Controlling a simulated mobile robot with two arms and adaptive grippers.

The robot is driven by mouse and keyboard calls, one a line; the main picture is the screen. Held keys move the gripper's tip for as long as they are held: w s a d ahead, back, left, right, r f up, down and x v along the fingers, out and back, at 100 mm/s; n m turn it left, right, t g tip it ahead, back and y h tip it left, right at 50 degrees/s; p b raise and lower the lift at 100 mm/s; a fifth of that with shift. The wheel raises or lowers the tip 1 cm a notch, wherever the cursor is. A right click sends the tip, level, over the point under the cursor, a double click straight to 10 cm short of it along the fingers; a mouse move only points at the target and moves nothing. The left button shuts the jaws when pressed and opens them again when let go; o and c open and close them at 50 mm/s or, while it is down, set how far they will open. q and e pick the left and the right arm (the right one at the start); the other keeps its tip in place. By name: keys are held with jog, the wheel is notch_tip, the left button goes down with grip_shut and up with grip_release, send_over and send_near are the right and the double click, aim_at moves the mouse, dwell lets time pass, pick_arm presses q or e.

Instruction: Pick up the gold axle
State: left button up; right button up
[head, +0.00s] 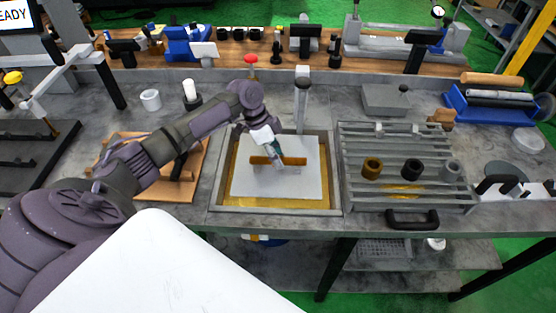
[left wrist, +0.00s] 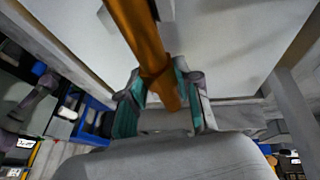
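The gold axle (head: 262,160) lies level across the middle of a white plate in a shallow tray, in the head view. My left gripper (head: 276,156) reaches down over its middle from above. In the left wrist view the axle (left wrist: 145,38) runs from the top edge down between the two teal-padded fingers of the left gripper (left wrist: 162,88). The fingers sit close against both sides of it, and the gripper looks shut on it. Whether the axle is clear of the plate cannot be told. My right gripper is not in view.
The white plate (head: 306,185) lies in the tray with raised rims (head: 333,175). To the right is a slatted rack (head: 440,150) with a gold ring (head: 372,168), a black ring (head: 411,169) and a grey ring. A red-topped post (head: 250,60) stands behind the tray.

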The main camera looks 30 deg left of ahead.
pick_arm(q)
grip_shut()
jog(key=shift+w+r, duration=0.1)
jog(key=shift+r, duration=0.1)
